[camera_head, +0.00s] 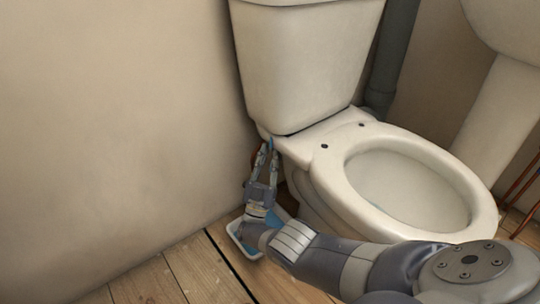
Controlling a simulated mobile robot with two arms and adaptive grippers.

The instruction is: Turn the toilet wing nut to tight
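A white toilet has its tank (295,65) above and its bowl (410,185) toward the right. My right arm comes in from the lower right, and my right gripper (266,150) points up at the underside of the tank's near left corner. Its two fingers are close together at the tips, with a small blue bit between or behind them. The wing nut cannot be made out; the fingers and the tank's lower edge cover that spot. I cannot tell whether the fingers hold it. My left gripper is not in view.
A white tray with blue inside (248,248) lies on the wooden floor (190,275) below my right gripper. A beige wall (110,120) stands close on the left. A grey pipe (392,55), a white pedestal sink (500,105) and copper pipes (524,185) are to the right.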

